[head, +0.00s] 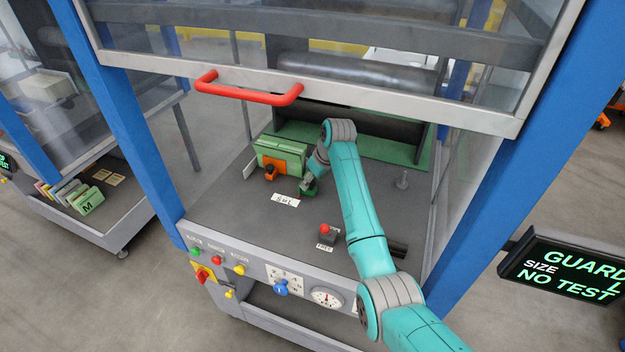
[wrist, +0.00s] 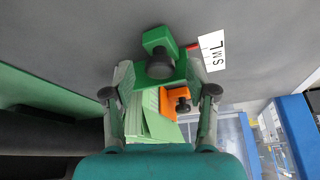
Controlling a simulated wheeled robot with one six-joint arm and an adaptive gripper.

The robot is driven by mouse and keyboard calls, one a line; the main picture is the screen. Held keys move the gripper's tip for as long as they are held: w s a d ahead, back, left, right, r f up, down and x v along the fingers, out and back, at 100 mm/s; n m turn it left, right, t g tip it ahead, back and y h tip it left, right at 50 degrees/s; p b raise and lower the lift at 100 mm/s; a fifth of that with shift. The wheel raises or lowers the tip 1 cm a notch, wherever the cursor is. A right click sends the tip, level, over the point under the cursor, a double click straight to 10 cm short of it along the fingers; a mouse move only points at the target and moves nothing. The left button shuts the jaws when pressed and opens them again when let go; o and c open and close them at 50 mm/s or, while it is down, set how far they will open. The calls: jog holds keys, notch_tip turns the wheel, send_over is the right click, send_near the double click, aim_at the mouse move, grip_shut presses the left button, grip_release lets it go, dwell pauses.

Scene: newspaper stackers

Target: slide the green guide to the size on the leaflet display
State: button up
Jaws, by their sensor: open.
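The green guide (wrist: 160,70) with a dark knob shows in the wrist view, just beyond and between my fingertips. My gripper (wrist: 158,94) is open, a finger on each side of it; contact is unclear. A red mark at the guide's edge points at the S M L card (wrist: 212,53), close to the L. In the head view the green guide (head: 308,190) is partly hidden by my gripper (head: 312,178). The display (head: 563,273) at the right reads "SIZE" with what looks like a cut-off L, under "GUARD" and above "NO TEST".
An orange guide (head: 271,168) stands by a green leaflet stack (head: 283,150). A red button box (head: 327,232) is in front. A raised guard with a red handle (head: 248,93) hangs above the deck. Blue posts (head: 497,190) flank the opening.

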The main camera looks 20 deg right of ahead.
jog(key=shift+f, duration=0.1)
grip_shut()
jog(key=shift+w+a, duration=0.45)
jog(key=shift+a, duration=0.2)
grip_release()
jog(key=shift+d, duration=0.1)
jog(key=v, duration=1.2)
